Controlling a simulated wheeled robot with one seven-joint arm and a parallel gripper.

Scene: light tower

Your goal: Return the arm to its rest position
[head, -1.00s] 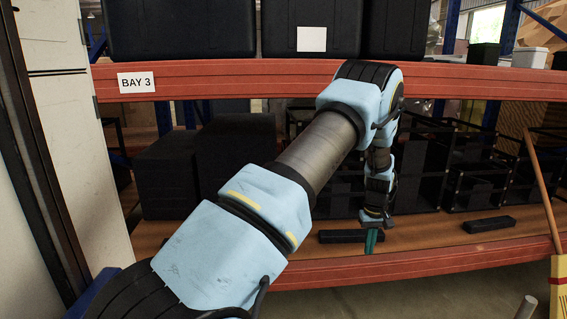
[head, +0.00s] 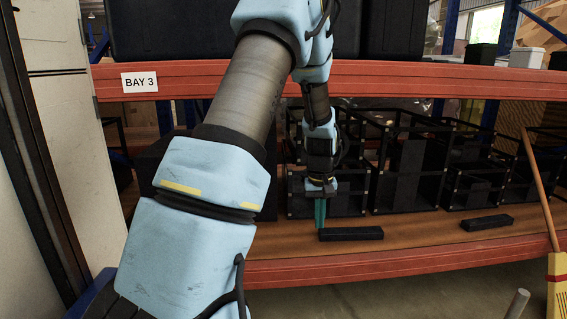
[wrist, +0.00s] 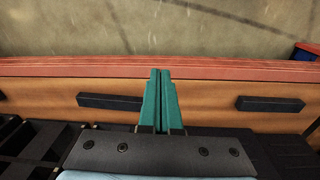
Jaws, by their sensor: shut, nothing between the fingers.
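My gripper (head: 320,214) hangs pointing down in front of the lower shelf in the head view, at the end of my light-blue arm. Its green fingers, also in the wrist view (wrist: 160,98), are shut together with nothing between them. In the head view the fingertips are just left of a flat black bar (head: 351,233) lying on the wooden shelf board (head: 400,246). A second black bar (head: 487,222) lies further right on the same board. Whether the fingertips touch the board cannot be told.
Black open-frame bins (head: 408,180) stand behind my gripper on the lower shelf. An orange beam (head: 420,78) labelled BAY 3 crosses above, with large black cases on it. A broom (head: 557,285) leans at the right. A pale cabinet (head: 75,140) stands at the left.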

